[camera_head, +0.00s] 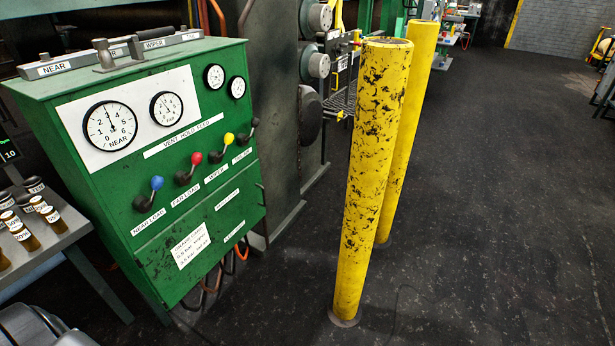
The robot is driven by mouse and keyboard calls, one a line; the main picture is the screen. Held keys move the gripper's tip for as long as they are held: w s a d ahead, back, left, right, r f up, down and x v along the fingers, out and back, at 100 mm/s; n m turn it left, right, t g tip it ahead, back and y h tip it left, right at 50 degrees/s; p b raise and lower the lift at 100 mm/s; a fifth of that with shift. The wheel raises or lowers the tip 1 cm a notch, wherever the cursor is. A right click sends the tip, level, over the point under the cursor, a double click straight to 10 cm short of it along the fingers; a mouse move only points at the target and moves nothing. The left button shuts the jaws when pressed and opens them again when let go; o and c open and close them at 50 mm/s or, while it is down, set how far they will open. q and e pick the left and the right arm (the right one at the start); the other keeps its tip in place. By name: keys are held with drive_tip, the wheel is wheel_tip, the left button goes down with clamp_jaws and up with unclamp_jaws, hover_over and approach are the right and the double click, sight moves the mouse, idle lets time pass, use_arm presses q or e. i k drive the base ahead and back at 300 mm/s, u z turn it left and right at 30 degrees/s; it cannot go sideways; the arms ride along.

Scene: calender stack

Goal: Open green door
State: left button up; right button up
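A green control cabinet (120,190) stands at the left, with dial gauges and a row of lever handles with blue, red, yellow and black knobs. Its lower front carries a green door panel (222,222) with white labels, and it looks shut. A small dark handle (262,194) shows at the panel's right edge. Neither of my grippers is clearly in view. A grey rounded part at the bottom left corner may be part of my own body.
Two scuffed yellow bollards (372,180) stand right of the cabinet. A grey table (50,240) with small brown bottles is at the far left. Hoses (215,285) hang below the cabinet. Dark floor (500,200) is open on the right.

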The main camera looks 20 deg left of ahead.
sight(174, 260)
drive_tip(key=u, duration=0.1)
drive_tip(key=i, duration=1.25)
drive_tip(key=u, duration=0.25)
